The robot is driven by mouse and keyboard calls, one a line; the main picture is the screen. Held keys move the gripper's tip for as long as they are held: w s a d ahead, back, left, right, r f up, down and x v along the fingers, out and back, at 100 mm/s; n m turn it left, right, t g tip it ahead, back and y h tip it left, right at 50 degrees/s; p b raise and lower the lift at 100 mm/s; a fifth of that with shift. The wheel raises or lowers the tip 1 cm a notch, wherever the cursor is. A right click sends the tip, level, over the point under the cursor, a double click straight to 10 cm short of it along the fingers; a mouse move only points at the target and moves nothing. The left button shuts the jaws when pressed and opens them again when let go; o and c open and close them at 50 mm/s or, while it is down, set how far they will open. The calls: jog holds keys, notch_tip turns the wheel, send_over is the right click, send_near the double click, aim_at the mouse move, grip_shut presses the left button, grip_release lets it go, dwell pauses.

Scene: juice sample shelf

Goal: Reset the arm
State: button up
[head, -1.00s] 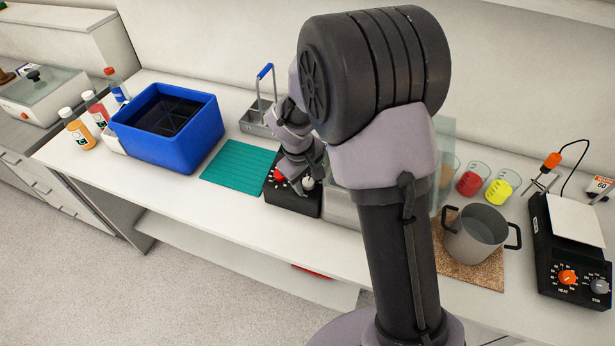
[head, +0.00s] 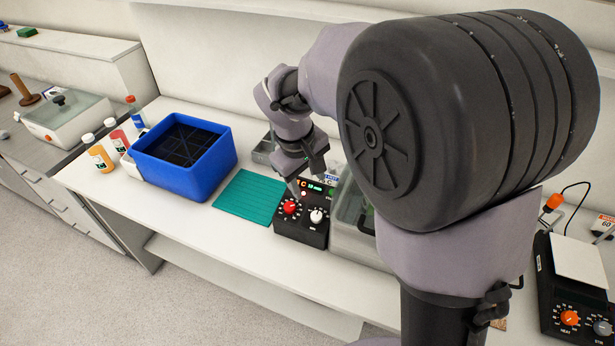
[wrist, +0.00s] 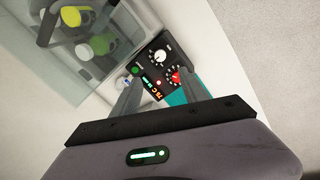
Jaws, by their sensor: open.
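My gripper (head: 297,188) is open and empty, pointing down just above the back of a black control box (head: 288,228) in the head view. The box has a red knob (head: 291,208), a white knob (head: 317,216) and a lit display. In the wrist view, my gripper's two fingers (wrist: 160,88) stand apart, with the black control box (wrist: 157,67) beyond them. The box's red knob (wrist: 175,77) is near the right finger. Nothing is between the fingers. My arm covers much of the right half of the head view.
A blue bin (head: 226,162) with a dark insert stands left, beside bottles (head: 99,155). A bare teal mat (head: 247,197) lies between bin and box. A glass-lidded bath (head: 352,206) stands close right of the box. A hotplate (head: 578,262) is far right.

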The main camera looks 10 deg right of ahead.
jog(key=s+f+m+t+y+b, duration=0.2)
jog(key=s+m+b, duration=0.3)
jog(key=s, duration=0.6)
jog(key=s+a+f+m+t+y+b, duration=0.1)
jog(key=s+f+m+t+y+b, duration=0.1)
jog(key=s+m+b, duration=0.3)
jog(key=s+b, duration=0.4)
jog(key=s, duration=0.2)
jog(key=shift+s+a+f, duration=0.15)
jog(key=shift+a+f, duration=0.1)
jog(key=shift+a, duration=0.05)
dwell(0.4)
